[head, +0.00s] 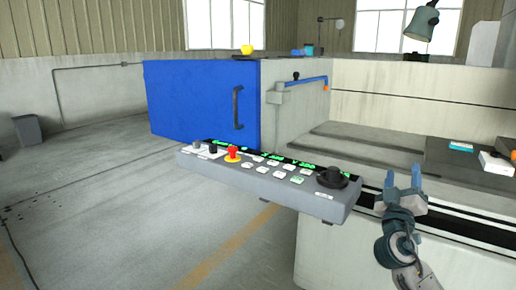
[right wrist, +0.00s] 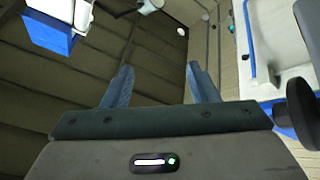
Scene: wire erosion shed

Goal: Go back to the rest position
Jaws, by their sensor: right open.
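My right gripper (head: 403,178) is raised at the right of the head view, in front of the machine's bed edge. Its two blue-grey fingers are apart with nothing between them. In the right wrist view the same open fingers (right wrist: 160,88) point away over a dark slatted surface. A grey control panel (head: 270,182) with a red emergency button (head: 232,153), several light keys and a black knob (head: 332,177) stands left of the gripper, apart from it. My left gripper does not show in either view.
A blue cabinet door (head: 195,105) with a dark handle stands behind the panel. The pale machine tank (head: 400,105) and its grey bed fill the right. White and blue boxes (head: 496,163) lie at the far right. Open floor (head: 110,200) lies to the left.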

